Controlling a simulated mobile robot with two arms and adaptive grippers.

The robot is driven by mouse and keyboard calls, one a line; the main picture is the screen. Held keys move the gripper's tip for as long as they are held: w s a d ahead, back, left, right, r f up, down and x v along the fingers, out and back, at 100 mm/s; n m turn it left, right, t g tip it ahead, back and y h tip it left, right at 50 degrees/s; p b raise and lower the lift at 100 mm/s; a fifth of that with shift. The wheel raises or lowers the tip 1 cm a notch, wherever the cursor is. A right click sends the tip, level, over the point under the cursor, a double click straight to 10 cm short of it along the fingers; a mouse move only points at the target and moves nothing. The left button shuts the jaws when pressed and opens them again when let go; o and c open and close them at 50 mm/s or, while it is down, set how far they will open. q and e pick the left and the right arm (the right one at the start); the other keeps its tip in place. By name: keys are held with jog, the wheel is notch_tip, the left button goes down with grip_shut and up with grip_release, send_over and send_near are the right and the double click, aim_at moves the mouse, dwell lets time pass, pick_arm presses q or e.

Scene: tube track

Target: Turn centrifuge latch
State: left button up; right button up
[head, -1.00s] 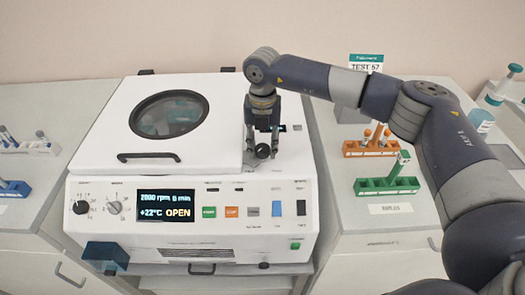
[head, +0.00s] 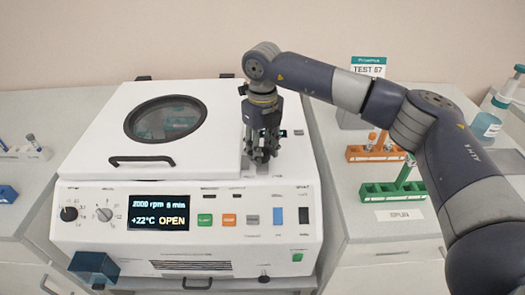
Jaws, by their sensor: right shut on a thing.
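The white centrifuge (head: 75,195) stands in the middle of the head view with its lid (head: 206,172) down. The lid has a round dark window and a black handle (head: 142,161). Its display (head: 158,211) reads OPEN. My right gripper (head: 262,158) points down at the right of the lid, on top of the centrifuge. It is shut on the latch, which its fingers largely hide. How far the latch is turned cannot be told. My left gripper is not in view; a dark blue piece (head: 94,267) at the lower left is unclear.
An orange rack (head: 372,153) and a green rack (head: 390,193) with tubes stand on the right bench. A blue rack (head: 8,194) is at the left edge. A TEST 57 sign (head: 367,71) stands behind my right arm.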

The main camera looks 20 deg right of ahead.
aim_at(263, 152)
dwell(0.3)
jog(key=o, duration=1.1)
jog(key=shift+c, duration=0.2)
jog(key=shift+r, duration=0.25)
notch_tip(263, 152, up, 12)
jog(key=shift+f, duration=0.2)
jog(key=shift+f, duration=0.1)
